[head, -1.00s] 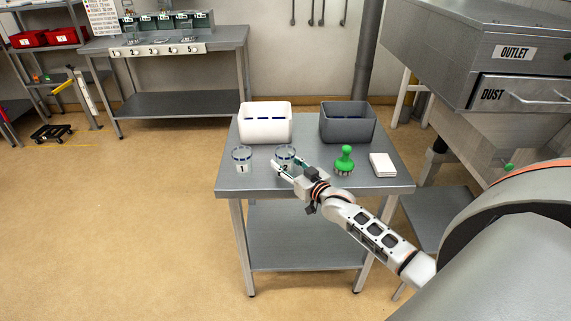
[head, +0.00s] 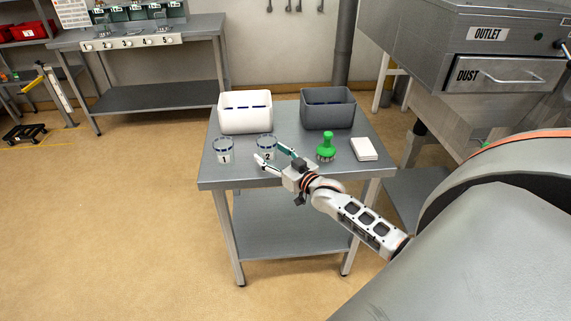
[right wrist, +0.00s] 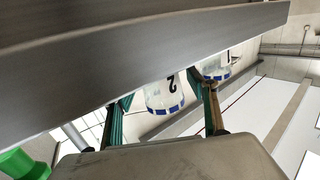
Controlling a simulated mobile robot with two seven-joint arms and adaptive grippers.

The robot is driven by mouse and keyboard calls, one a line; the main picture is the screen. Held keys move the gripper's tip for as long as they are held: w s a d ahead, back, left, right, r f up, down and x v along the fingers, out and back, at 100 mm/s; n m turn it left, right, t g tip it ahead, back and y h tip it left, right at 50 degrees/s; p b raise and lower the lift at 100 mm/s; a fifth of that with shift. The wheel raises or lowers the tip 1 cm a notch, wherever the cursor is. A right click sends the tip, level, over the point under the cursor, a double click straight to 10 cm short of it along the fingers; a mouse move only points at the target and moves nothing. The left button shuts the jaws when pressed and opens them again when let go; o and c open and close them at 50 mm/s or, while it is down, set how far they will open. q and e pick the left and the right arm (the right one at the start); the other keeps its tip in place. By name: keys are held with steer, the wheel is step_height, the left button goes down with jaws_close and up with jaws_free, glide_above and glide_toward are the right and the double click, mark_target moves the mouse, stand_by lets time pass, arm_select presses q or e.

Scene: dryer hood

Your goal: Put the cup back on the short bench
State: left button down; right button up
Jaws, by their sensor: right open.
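Clear cup 2 (head: 266,147), with a blue-marked rim, stands upright near the front edge of the small steel bench (head: 240,178). Clear cup 1 (head: 223,152) stands to its left. My right gripper (head: 268,154) is open just in front and to the right of cup 2, with its fingers spread towards it. In the right wrist view, which is upside down, cup 2 (right wrist: 164,95) shows between the two fingers, and cup 1 (right wrist: 215,65) shows beyond. I cannot tell whether a finger touches cup 2. My left gripper is not in view.
A white bin (head: 245,118) and a grey bin (head: 327,112) stand at the back of the bench. A large grey machine (head: 500,75) is at the right. A longer bench (head: 190,35) stands behind.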

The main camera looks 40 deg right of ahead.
steer(key=s, duration=0.9)
steer(key=s+a+f+n+g+y, duration=0.1)
steer(key=s+a+f+n+g, duration=0.1)
steer(key=s+a+f, duration=0.7)
steer(key=s+a+f+n+g+y, duration=0.1)
steer(key=s+a+f+g, duration=0.3)
steer(key=s+a+f, duration=0.4)
steer(key=s+a+n, duration=0.1)
steer(key=s+a, duration=0.4)
steer(key=a, duration=0.1)
steer(key=shift+s+f+g, duration=0.15)
steer(key=shift+f+g, duration=0.15)
steer(key=shift+f, duration=0.1)
